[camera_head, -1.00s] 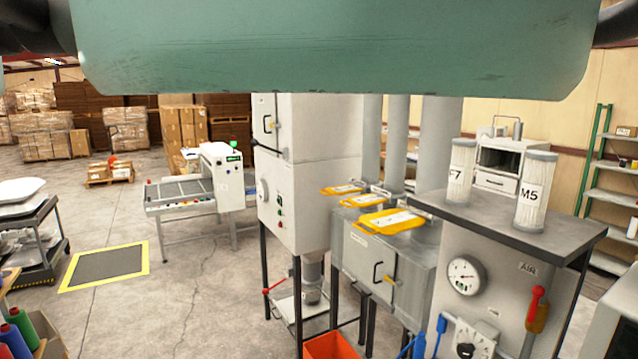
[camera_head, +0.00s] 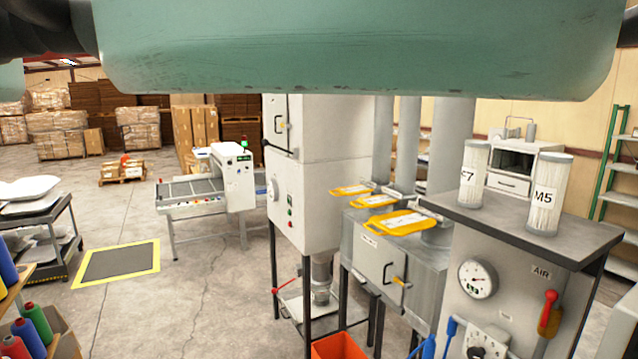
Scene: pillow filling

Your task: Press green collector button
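A tall white cabinet (camera_head: 306,205) on dark legs stands near the middle of the view. Its narrow left face carries a small green button (camera_head: 290,212) with a small red button (camera_head: 291,225) just below it. The buttons are tiny at this distance, and I cannot read any label on them. My gripper is not in view. A large green part of my own arm spans the top of the picture and hides what is behind it.
Right of the cabinet stand a grey metal box (camera_head: 379,270) with yellow slide plates and a grey-topped unit with filters (camera_head: 543,200). An orange bin (camera_head: 341,346) is at the cabinet's feet. A conveyor machine (camera_head: 232,180) stands behind. Open floor lies left of the cabinet.

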